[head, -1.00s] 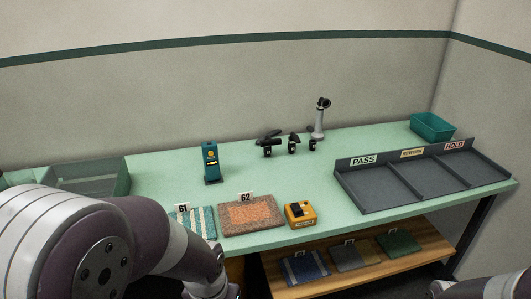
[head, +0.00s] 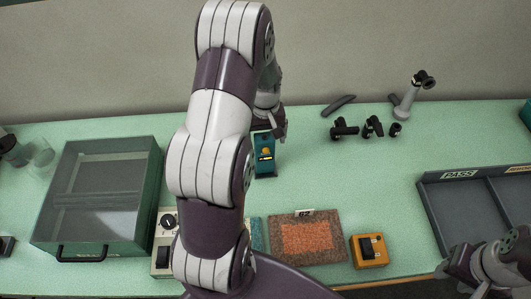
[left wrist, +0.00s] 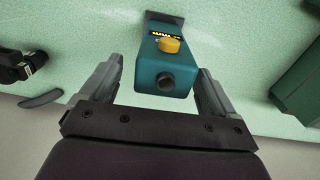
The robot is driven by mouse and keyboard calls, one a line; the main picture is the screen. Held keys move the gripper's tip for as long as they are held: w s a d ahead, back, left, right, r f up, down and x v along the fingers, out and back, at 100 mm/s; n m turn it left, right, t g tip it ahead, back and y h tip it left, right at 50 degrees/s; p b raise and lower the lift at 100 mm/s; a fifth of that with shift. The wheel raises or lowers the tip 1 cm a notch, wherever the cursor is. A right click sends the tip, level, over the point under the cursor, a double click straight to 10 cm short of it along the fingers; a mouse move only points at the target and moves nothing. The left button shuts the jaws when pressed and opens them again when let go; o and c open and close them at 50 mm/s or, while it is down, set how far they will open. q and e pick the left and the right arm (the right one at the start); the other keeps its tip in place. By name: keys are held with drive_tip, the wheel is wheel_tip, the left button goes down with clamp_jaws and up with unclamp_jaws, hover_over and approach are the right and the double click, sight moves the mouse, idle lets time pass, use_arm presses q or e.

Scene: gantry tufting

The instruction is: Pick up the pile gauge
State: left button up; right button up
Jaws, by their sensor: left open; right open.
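The pile gauge appears to be the upright teal device with a yellow button and small lit display (head: 264,158), standing at the back middle of the table. In the left wrist view the teal gauge (left wrist: 165,75) lies between the two fingers of my left gripper (left wrist: 160,66), with a visible gap on each side. My left gripper (head: 271,130) is open at the gauge's upper end, and my left arm partly hides this area in the head view. My right gripper (head: 460,268) is open at the lower right, well apart from the gauge.
A lidded clear-topped bin (head: 100,195) stands left. An orange carpet sample (head: 305,238) and a yellow device (head: 369,251) lie at the front. Several black tools (head: 372,127) and a grey stand (head: 412,97) are right of the gauge. A PASS tray (head: 450,205) is further right.

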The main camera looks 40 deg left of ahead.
sight(264, 148)
use_arm(q)
drive_tip(key=f, duration=0.2)
drive_tip(key=s+f+p, duration=0.1)
drive_tip(key=shift+s+d+f, duration=0.1)
drive_tip(key=shift+d+f, duration=0.2)
drive_tip(key=shift+f, duration=0.1)
drive_tip(key=shift+w+a+f, duration=0.2)
drive_tip(key=shift+w+f, duration=0.15)
drive_tip(key=shift+f, duration=0.05)
drive_tip(key=shift+s+d+r, duration=0.15)
drive_tip(key=shift+s+r, duration=0.05)
drive_tip(key=c, duration=1.4)
drive_tip(key=shift+o, duration=0.2)
drive_tip(key=shift+w, duration=0.1)
use_arm(e)
drive_tip(key=shift+s+d+r, duration=0.1)
drive_tip(key=shift+s+r, duration=0.2)
drive_tip(key=shift+r, duration=0.6)
